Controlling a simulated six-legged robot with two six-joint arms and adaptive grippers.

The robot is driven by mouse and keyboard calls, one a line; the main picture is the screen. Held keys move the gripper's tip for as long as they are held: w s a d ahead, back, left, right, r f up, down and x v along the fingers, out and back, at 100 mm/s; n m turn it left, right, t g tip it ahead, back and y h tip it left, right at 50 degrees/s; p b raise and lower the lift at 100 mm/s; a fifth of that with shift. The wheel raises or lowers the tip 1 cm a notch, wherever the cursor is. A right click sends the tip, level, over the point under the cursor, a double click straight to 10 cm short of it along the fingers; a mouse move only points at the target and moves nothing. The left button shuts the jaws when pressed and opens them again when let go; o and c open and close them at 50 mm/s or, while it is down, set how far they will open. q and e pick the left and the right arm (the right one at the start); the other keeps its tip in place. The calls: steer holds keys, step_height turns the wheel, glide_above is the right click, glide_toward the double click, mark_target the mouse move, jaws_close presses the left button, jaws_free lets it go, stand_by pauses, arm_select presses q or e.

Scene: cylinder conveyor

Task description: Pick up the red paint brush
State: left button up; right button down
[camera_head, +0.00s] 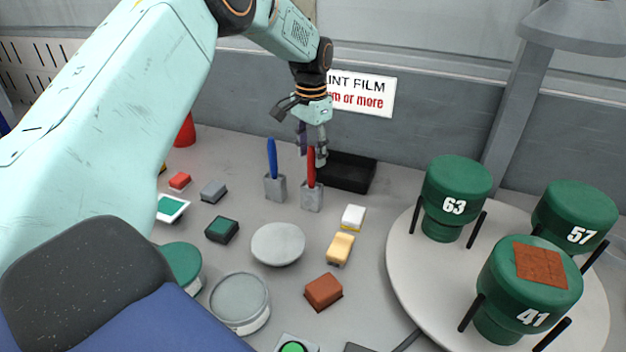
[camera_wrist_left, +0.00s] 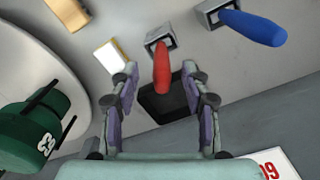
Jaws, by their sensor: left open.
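The red paint brush (camera_head: 311,168) stands upright in a small grey holder (camera_head: 312,198). My left gripper (camera_head: 313,150) is above it, pointing down, with its fingers around the upper part of the handle. In the left wrist view the red handle (camera_wrist_left: 161,68) lies between the two open fingers of my left gripper (camera_wrist_left: 160,85), apart from both. The brush's lower end is hidden in the holder. My right gripper is not in view.
A blue brush (camera_head: 271,158) stands in a holder (camera_head: 275,188) just left. A black tray (camera_head: 358,172) lies behind. Blocks and round lids cover the front table. A white turntable (camera_head: 400,262) with green numbered canisters (camera_head: 457,185) stands right.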

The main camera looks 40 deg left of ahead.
mark_target(311, 167)
arm_select(q)
steer(key=f, duration=0.4)
steer(key=shift+w+a+f, duration=0.15)
steer(key=shift+a+f, duration=0.05)
steer(key=shift+a, duration=0.05)
steer(key=shift+f, duration=0.3)
steer(key=shift+d+r, duration=0.15)
steer(key=shift+d, duration=0.1)
steer(key=shift+c, duration=0.3)
steer(key=shift+a+f, duration=0.2)
steer(key=c, duration=0.5)
steer(key=shift+d+r, duration=0.15)
steer(key=shift+r, duration=0.05)
jaws_close()
steer(key=shift+f, duration=0.1)
